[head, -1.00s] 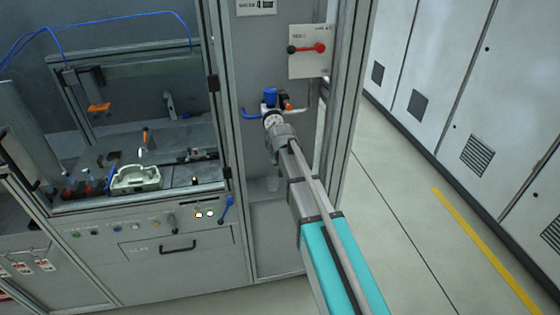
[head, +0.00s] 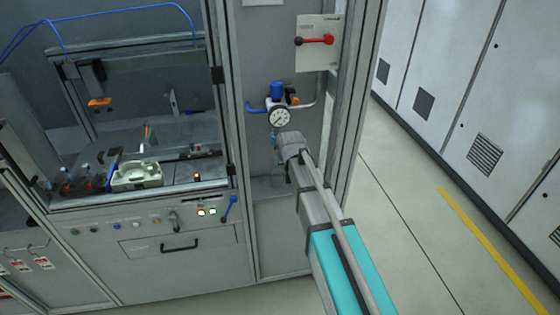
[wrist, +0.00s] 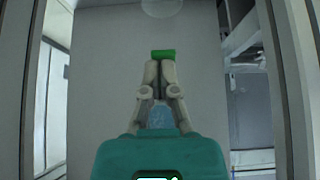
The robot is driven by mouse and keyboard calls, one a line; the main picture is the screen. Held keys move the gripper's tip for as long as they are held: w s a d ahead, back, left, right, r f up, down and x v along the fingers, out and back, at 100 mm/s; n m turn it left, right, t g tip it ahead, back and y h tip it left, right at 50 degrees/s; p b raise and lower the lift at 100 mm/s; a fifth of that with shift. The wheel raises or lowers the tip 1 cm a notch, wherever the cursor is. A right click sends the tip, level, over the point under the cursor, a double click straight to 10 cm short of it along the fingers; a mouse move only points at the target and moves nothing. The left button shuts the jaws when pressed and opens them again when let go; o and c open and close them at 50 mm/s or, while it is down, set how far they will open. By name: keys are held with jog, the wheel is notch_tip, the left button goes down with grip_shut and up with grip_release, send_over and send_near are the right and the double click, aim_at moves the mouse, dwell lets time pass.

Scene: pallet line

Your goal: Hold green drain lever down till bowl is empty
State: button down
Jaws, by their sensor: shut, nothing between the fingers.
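The green drain lever (wrist: 163,53) shows in the wrist view as a short green bar right at my fingertips; I cannot tell whether they touch it. My gripper (wrist: 161,64) is shut with nothing between its fingers. A bluish translucent shape (wrist: 160,117) shows between the finger links and may be the bowl; its liquid level cannot be read. In the head view my gripper (head: 284,138) is just below the round gauge (head: 280,118) and hides much of what lies behind it. The lever cannot be made out there.
A blue regulator knob (head: 277,91) sits above the gauge, and a red-handled valve panel (head: 318,42) is higher up. A frame post (head: 358,120) stands close to the right of my arm. A pale round object (wrist: 162,6) lies at the top of the wrist view. Open floor lies to the right.

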jog(key=shift+s+a, duration=0.1)
jog(key=shift+a, duration=0.1)
dwell(0.4)
jog(key=shift+r, duration=0.1)
dwell(3.6)
jog(key=shift+r+p, duration=0.7)
jog(key=shift+p, duration=0.1)
jog(key=shift+r, duration=0.2)
jog(key=s+r+p, duration=0.3)
jog(key=r+p, duration=0.6)
jog(key=shift+s+d, duration=0.2)
jog(key=shift+d, duration=0.2)
jog(key=shift+f, duration=0.1)
dwell(0.7)
